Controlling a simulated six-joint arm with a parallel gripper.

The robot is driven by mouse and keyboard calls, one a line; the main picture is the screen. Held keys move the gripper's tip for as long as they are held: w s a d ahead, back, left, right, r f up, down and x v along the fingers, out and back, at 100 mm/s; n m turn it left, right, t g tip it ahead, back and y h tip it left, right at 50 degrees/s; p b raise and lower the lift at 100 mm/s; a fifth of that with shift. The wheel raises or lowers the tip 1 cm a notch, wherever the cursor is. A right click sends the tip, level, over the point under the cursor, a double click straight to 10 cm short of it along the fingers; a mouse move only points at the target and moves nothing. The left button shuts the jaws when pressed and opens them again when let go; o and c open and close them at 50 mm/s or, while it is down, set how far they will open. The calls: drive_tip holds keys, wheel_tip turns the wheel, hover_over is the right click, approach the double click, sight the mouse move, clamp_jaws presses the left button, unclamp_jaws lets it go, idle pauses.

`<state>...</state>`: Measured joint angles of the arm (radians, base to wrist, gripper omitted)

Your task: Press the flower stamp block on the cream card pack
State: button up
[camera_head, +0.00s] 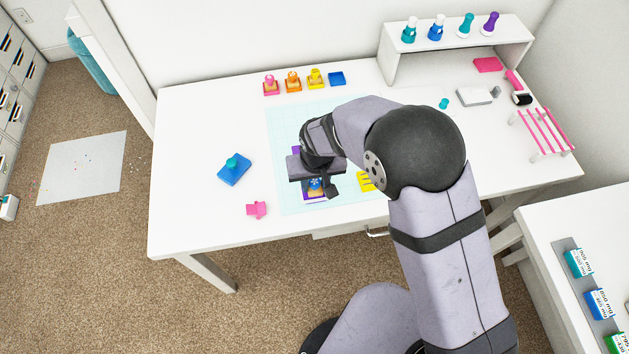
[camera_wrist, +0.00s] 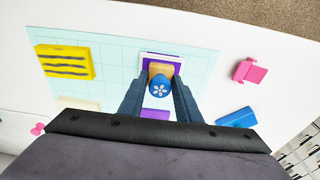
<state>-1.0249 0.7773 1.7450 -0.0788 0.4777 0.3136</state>
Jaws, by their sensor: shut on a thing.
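The flower stamp block has a round blue knob with a white flower on a tan wooden base. It is between my gripper's fingers (camera_wrist: 158,95) in the wrist view, and the blue knob (camera_wrist: 160,86) faces the camera. In the head view my gripper (camera_head: 316,184) is low over the front of the pale mat, shut on the stamp. The stamp is over a purple pad with a white border (camera_wrist: 161,60); I cannot tell whether they touch. A cream block, seemingly the cream card pack (camera_wrist: 78,103), lies on the mat, partly hidden by my gripper's body.
A striped yellow block (camera_wrist: 65,62) lies on the mat. Several small stamps stand along the back. A white shelf (camera_head: 455,48) stands at back right.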

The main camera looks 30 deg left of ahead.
drive_tip(key=shift+r+p, duration=1.8)
drive_tip(key=shift+r, duration=0.9)
drive_tip(key=shift+w, duration=0.1)
drive_tip(key=w+d+b, duration=0.2)
drive_tip(key=w+d, duration=0.1)
drive_tip(key=w, duration=1.8)
drive_tip(key=shift+w+r+m, duration=0.15)
drive_tip(key=shift+w+m, duration=0.15)
drive_tip(key=shift+w, duration=0.1)
drive_tip(key=shift+f+b, duration=1.45)
drive_tip(key=shift+f, duration=0.9)
drive_tip(key=shift+f+b, duration=0.55)
drive_tip(key=shift+f, duration=0.25)
